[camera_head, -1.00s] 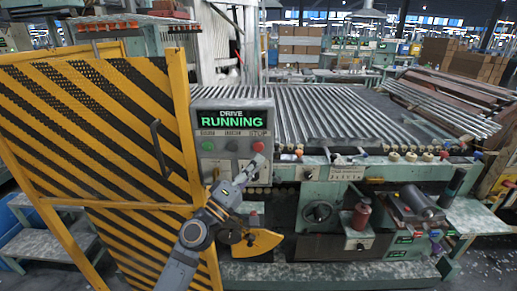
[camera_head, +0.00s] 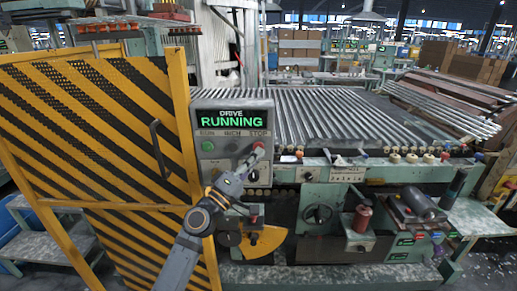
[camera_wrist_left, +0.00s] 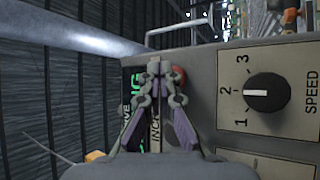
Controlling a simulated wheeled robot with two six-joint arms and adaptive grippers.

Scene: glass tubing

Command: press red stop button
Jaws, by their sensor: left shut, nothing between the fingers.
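The red stop button (camera_head: 259,145) sits under the STOP label at the right of the grey control panel (camera_head: 222,165). The green display (camera_head: 231,121) above it reads DRIVE RUNNING. My left gripper (camera_head: 257,153) is shut and empty, with its tips at the lower edge of the red button. I cannot tell whether they touch it. In the left wrist view, the shut fingertips (camera_wrist_left: 160,68) lie beside the red button (camera_wrist_left: 179,76) and hide part of it. My right gripper is not in view.
A green button (camera_head: 208,146) sits at the panel's left. A speed knob (camera_wrist_left: 269,93) shows in the wrist view. A yellow and black striped guard (camera_head: 95,130) stands left of the panel. Glass tubes (camera_head: 330,115) lie on the conveyor behind it.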

